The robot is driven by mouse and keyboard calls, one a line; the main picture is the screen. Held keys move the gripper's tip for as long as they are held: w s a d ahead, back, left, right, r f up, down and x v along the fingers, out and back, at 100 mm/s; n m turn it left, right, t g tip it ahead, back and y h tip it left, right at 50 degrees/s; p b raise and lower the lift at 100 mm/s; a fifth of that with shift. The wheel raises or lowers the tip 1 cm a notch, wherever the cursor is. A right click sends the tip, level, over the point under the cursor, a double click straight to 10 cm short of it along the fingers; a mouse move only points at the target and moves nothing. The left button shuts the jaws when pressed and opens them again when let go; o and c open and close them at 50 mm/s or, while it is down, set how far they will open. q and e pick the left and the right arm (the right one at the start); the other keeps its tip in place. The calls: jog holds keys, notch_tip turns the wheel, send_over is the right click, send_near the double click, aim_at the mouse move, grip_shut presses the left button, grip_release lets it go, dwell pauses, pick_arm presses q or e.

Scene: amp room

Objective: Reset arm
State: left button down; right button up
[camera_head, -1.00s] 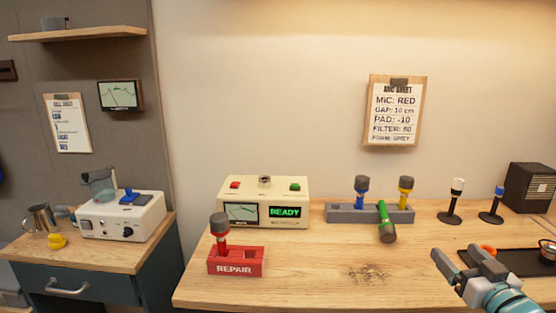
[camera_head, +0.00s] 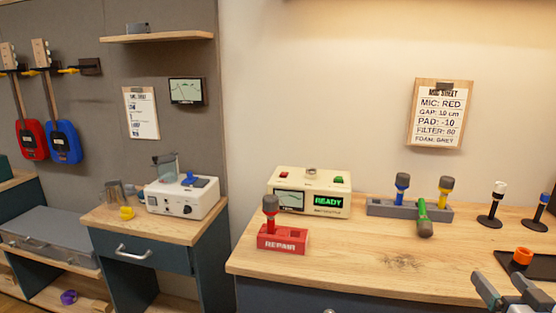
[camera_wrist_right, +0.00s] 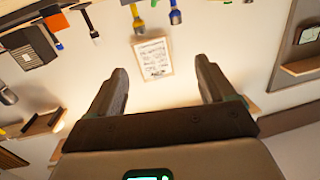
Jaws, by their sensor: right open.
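My right gripper (camera_head: 508,295) is at the lower right of the head view, over the front part of the wooden bench. In the wrist view its two fingers (camera_wrist_right: 163,88) stand wide apart with nothing between them. My left gripper is not in view.
The bench (camera_head: 370,255) holds a red REPAIR box (camera_head: 283,245) with a red microphone (camera_head: 270,207), a READY device (camera_head: 329,202), a grey rack (camera_head: 383,207) with microphones, and a dark tray (camera_head: 512,262) with an orange ring (camera_head: 523,256). The bench's middle front is clear.

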jog(key=w+a+f+m+g+y+p, duration=0.1)
jog(key=a+f+g+y, duration=0.15)
jog(key=a+f, duration=0.7)
jog(key=w+a+f+g+y+p, duration=0.2)
jog(key=a+f+g, duration=0.3)
jog(key=f, duration=0.8)
jog(key=s+a+f+g+y+p, duration=0.1)
jog(key=s+a+f+g, duration=0.3)
jog(key=s+a+f, duration=0.3)
jog(key=s+a+f+n+g+y+p, duration=0.1)
jog(key=s+a+f+g, duration=0.4)
jog(key=s+a, duration=0.9)
notch_tip(320, 180, down, 2)
jog(key=shift+a+f+n, duration=0.1)
jog(key=shift+a+n, duration=0.05)
jog(key=shift+n, duration=0.15)
jog(key=shift+y, duration=0.25)
jog(key=shift+c, duration=0.4)
